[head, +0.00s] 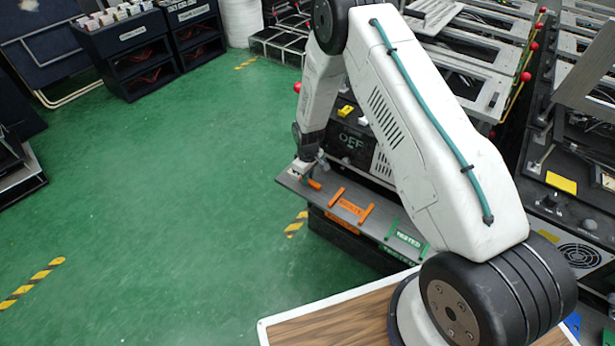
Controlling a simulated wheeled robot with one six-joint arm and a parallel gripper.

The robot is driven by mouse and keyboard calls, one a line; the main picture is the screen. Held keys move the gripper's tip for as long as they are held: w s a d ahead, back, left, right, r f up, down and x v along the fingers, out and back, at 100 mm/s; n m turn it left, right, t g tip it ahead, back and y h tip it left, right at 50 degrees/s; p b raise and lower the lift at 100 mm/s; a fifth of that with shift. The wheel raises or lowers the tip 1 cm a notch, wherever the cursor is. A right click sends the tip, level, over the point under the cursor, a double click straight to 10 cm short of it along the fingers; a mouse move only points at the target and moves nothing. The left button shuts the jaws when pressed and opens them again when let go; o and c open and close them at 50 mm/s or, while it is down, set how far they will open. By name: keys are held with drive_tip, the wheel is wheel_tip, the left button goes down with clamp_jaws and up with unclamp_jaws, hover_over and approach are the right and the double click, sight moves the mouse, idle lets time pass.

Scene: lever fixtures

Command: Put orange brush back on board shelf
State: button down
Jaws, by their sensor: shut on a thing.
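The board shelf (380,229) is a grey ledge on the front of a dark fixture. It carries an orange bracket with an orange label and a green bracket with a green label. My gripper (314,172) is over the shelf's left end, pointing down. It is shut on the orange brush (314,184), a small orange piece showing just beneath the fingers. The brush is at or just above the shelf surface, left of the orange bracket. I cannot tell whether it touches the shelf. The wrist partly hides the fingers and the brush.
A black box with an OFF sign (351,141) stands right behind the shelf. Lever racks with red knobs (525,77) fill the back right. A wood-topped surface (325,330) is at the front. Dark bins (137,52) stand at the back left. The green floor at left is clear.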

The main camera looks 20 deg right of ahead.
drive_tip(key=c, duration=1.3)
unclamp_jaws()
drive_tip(key=shift+c, duration=0.2)
drive_tip(key=shift+f, duration=0.1)
wheel_tip(320, 180, up, 8)
drive_tip(key=shift+s+r, duration=0.1)
drive_tip(key=shift+r, duration=0.15)
drive_tip(key=s+d+r+m, duration=0.1)
drive_tip(key=s+r, duration=0.3)
drive_tip(key=r, duration=0.6)
drive_tip(key=s+d+r+m, duration=0.1)
drive_tip(key=s+r, duration=0.3)
drive_tip(key=r, duration=0.6)
drive_tip(key=s+r+m, duration=0.1)
drive_tip(key=s+r, duration=0.3)
drive_tip(key=r, duration=0.6)
drive_tip(key=s+r+m, duration=0.1)
drive_tip(key=s+r, duration=0.3)
drive_tip(key=s, duration=0.5)
drive_tip(key=s+d+r+m, duration=0.1)
drive_tip(key=s+r, duration=0.3)
drive_tip(key=s, duration=0.5)
drive_tip(key=s+d+r+m+t, duration=0.1)
drive_tip(key=s+r, duration=0.3)
drive_tip(key=s, duration=0.5)
drive_tip(key=shift+s+d+m, duration=0.15)
drive_tip(key=shift+s+m, duration=0.25)
drive_tip(key=shift+m, duration=0.2)
